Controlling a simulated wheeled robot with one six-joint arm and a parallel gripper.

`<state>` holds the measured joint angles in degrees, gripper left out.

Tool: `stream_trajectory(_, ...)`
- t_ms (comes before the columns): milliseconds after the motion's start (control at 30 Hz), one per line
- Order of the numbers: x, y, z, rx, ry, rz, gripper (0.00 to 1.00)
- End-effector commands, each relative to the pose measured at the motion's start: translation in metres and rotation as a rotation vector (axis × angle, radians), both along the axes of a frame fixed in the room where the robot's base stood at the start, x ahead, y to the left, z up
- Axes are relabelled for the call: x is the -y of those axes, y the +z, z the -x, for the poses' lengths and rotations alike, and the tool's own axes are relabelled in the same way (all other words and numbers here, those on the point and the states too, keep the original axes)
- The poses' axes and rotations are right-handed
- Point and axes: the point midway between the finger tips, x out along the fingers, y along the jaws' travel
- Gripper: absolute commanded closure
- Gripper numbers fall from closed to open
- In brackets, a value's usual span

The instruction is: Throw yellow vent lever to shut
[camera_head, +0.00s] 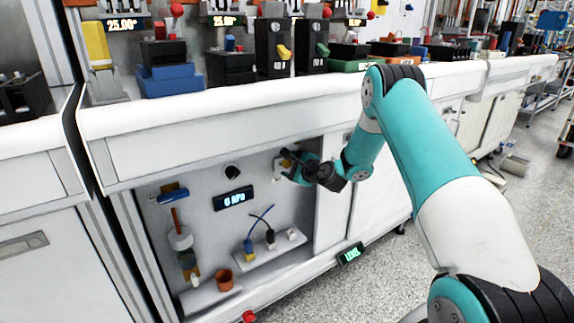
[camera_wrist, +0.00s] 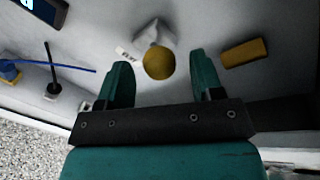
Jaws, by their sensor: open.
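A yellow round knob (camera_wrist: 160,64) on a white wedge-shaped mount (camera_wrist: 153,33) stands out from the panel in the wrist view; it looks like the lever seen end-on. My gripper (camera_wrist: 162,70) is open, with one teal finger on each side of the knob and gaps on both sides. I cannot tell how deep the knob lies between the fingers. A yellow block (camera_wrist: 245,52) is on the panel to the right of the fingers. In the head view my gripper (camera_head: 292,167) is at the upper right of the open recess and mostly hides the lever area.
The recess holds a black display (camera_head: 234,198), a black knob (camera_head: 232,172), a blue cylinder (camera_head: 173,194), a white socket strip (camera_head: 265,255) with cables and an orange cup (camera_head: 224,280). The countertop edge (camera_head: 250,96) overhangs above my gripper. Breakers with levers stand on the bench.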

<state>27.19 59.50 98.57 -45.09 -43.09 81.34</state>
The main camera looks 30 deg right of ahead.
Motion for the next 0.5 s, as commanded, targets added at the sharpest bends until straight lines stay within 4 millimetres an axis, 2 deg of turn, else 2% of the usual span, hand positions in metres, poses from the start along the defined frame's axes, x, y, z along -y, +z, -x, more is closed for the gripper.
stream_trajectory(100,-0.002,-0.004,-0.014,0.0,0.003,0.001,0.4)
stream_trajectory(200,-0.002,-0.005,-0.02,0.001,0.001,0.0,0.4)
stream_trajectory(500,-0.002,-0.006,-0.023,-0.001,0.0,-0.001,0.4)
